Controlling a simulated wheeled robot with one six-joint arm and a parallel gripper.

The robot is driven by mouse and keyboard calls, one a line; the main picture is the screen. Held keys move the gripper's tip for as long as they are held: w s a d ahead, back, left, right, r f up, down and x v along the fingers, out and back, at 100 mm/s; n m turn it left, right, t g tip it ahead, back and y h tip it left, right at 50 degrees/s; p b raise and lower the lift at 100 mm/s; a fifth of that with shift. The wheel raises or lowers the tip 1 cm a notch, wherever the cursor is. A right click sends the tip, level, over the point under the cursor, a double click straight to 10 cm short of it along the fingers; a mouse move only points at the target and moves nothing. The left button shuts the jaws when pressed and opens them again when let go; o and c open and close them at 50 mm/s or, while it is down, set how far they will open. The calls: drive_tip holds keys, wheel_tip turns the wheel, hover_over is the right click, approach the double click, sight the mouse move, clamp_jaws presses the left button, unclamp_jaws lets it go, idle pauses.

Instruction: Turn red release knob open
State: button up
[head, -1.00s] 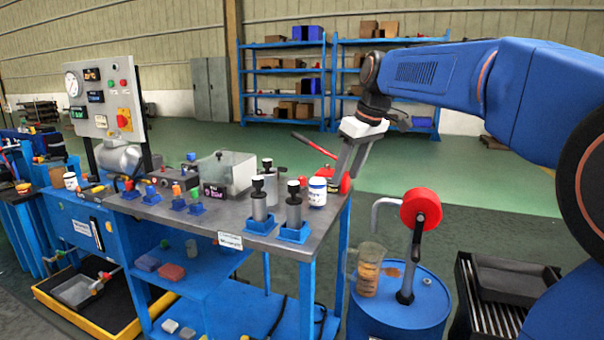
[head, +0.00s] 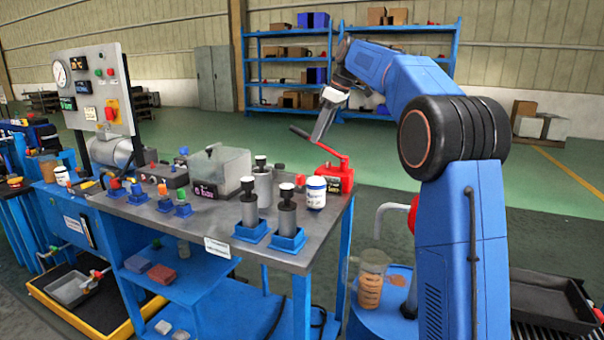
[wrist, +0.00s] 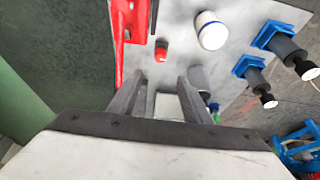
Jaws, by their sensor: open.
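A small red knob (wrist: 161,50) with a rounded end shows in the wrist view, just beyond and between my fingertips and apart from them. Beside it on the left is a red hand pump body (wrist: 58,25) with a long red bar (wrist: 119,45). In the head view the red pump (head: 337,176) stands at the right end of the bench, its lever (head: 312,138) rising to the left. My gripper (head: 318,132) is above the pump, pointing down, near the lever. In the wrist view my gripper (wrist: 161,80) has its fingers apart with nothing between them.
A white bottle with a blue band (head: 316,193) stands close to the pump. Black-topped cylinders in blue bases (head: 287,222) stand in front of it. A clear box (head: 221,172) and a gauge panel (head: 95,92) are farther left. The bench front edge (head: 301,262) is clear.

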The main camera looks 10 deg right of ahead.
sight(301, 175)
drive_tip(key=x, duration=1.6)
drive_tip(key=shift+f, duration=0.4)
drive_tip(key=c, duration=1.1)
